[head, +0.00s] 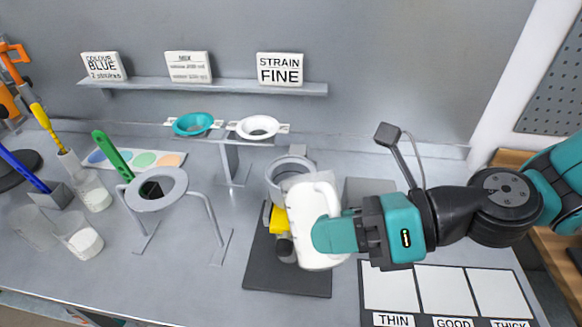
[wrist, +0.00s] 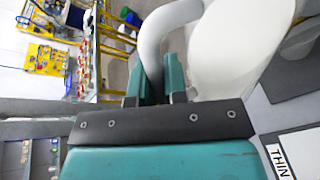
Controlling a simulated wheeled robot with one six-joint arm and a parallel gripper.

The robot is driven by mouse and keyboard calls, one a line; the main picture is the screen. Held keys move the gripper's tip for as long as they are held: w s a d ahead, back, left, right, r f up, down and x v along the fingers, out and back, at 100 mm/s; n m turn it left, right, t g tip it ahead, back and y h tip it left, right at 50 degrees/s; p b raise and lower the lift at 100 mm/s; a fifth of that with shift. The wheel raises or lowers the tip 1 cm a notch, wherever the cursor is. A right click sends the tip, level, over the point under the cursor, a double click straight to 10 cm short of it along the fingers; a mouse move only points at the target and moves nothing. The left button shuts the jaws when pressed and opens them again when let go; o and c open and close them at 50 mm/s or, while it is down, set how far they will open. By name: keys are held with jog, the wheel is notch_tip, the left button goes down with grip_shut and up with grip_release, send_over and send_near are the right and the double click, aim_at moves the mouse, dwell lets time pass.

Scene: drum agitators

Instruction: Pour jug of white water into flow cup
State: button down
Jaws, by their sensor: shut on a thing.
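The white jug (head: 306,228) is in my gripper (head: 328,236), held in front of the grey drum-like vessel (head: 283,182) and over the dark mat. In the wrist view the jug's body (wrist: 238,48) fills the upper right and its curved handle (wrist: 152,45) passes between the fingers of my gripper (wrist: 157,82). Its contents are not visible, and I cannot tell its tilt exactly.
A yellow-and-black part (head: 279,219) sits beside the jug above the dark mat (head: 262,277). Teal (head: 193,123) and white (head: 258,127) strainers stand behind. Beakers (head: 84,240) and brushes are at left. A THIN/GOOD/THICK card (head: 446,290) lies front right. The front-middle bench is clear.

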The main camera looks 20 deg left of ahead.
aim_at(331, 211)
jog(key=shift+w+r+p, duration=0.1)
jog(key=shift+r+p, duration=0.25)
jog(key=shift+a+r+m, duration=0.1)
jog(key=shift+a+m, duration=0.05)
jog(key=shift+m, duration=0.15)
jog(key=shift+w+r+p, duration=0.1)
jog(key=shift+r+p, duration=0.1)
jog(key=shift+p, duration=0.35)
jog(key=shift+w+a+r+m+g+h+p, duration=0.15)
jog(key=shift+r+m+h+p, duration=0.2)
jog(key=shift+p, duration=1.1)
jog(key=shift+w+a+r+m+g+h+p, duration=0.15)
jog(key=shift+r+p, duration=0.25)
jog(key=shift+p, duration=1)
